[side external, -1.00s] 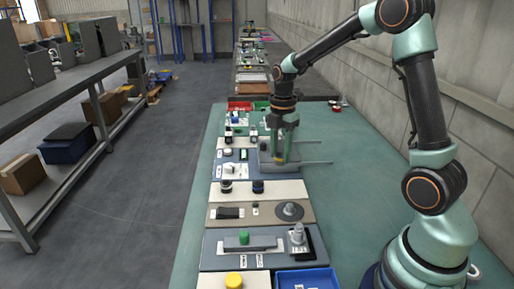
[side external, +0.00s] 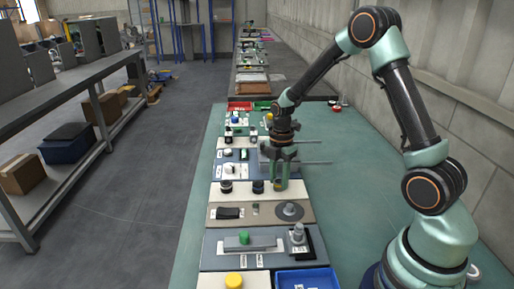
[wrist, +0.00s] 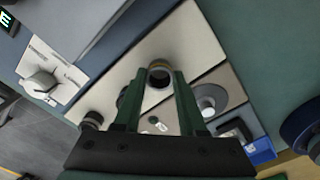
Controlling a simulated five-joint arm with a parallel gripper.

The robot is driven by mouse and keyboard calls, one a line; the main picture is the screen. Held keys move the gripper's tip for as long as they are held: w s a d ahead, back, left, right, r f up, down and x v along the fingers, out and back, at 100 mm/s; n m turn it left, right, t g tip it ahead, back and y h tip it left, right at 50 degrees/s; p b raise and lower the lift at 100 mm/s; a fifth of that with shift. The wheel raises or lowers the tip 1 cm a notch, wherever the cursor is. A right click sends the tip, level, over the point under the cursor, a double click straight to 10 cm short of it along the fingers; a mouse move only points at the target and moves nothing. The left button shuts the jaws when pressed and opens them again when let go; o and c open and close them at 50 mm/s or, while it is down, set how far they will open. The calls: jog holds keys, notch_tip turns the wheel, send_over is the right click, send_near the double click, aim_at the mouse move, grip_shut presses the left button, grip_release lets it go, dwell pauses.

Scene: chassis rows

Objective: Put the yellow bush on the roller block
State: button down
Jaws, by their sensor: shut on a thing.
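My gripper (side external: 280,178) is shut on the yellow bush (wrist: 160,74), a short hollow ring with a dark band, held between the two green fingers in the wrist view. From these frames I cannot tell whether the bush touches the panel. I cannot tell for sure which piece is the roller block.
Nearer the camera, a tan panel holds a grey disc with a raised hub (side external: 290,210). Then come a grey panel with a green piece (side external: 244,238), a yellow round piece (side external: 233,280) and a blue bin (side external: 305,279).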

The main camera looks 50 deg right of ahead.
jog(key=shift+f, duration=0.15)
jog(key=shift+c, duration=2.4)
grip_release()
notch_tip(320, 180, up, 12)
jog(key=s+a+r+m+t, duration=0.2)
jog(key=s+a+r+m, duration=0.2)
jog(key=m, duration=0.5)
jog(key=s+a+r+m+t, duration=0.3)
jog(key=s+a+r+m, duration=0.1)
jog(key=s+a+m, duration=0.3)
jog(key=shift+s+r+m+t, duration=0.3)
jog(key=shift+s+m, duration=0.1)
jog(key=shift+m, duration=0.6)
